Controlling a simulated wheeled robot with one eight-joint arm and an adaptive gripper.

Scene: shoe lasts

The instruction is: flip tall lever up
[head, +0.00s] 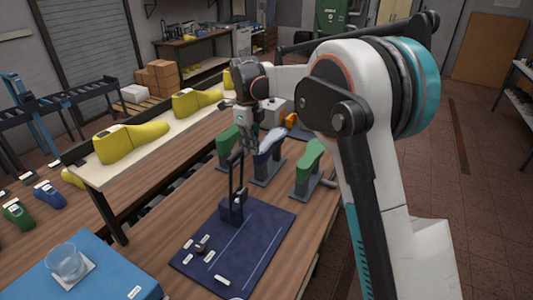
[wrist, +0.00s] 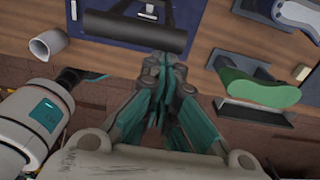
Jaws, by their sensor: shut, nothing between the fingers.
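The tall lever (head: 232,205) stands on a dark blue mat (head: 262,218) on the wooden table, its dark arms rising nearly upright from a block. In the wrist view its black crossbar handle (wrist: 130,32) lies across the top, over the mat (wrist: 98,38). My gripper (head: 249,143) is near the top of the lever in the head view. In the wrist view my gripper (wrist: 166,62) has its fingertips together and empty, just below the right part of the bar. I cannot tell whether they touch it.
A small lever (head: 202,246) and several labels are on the mat. Green lasts (head: 309,165) and a blue-and-white last (head: 268,145) stand close behind. A shelf with yellow lasts (head: 130,140) is at left. A pale cup (wrist: 48,43) shows in the wrist view.

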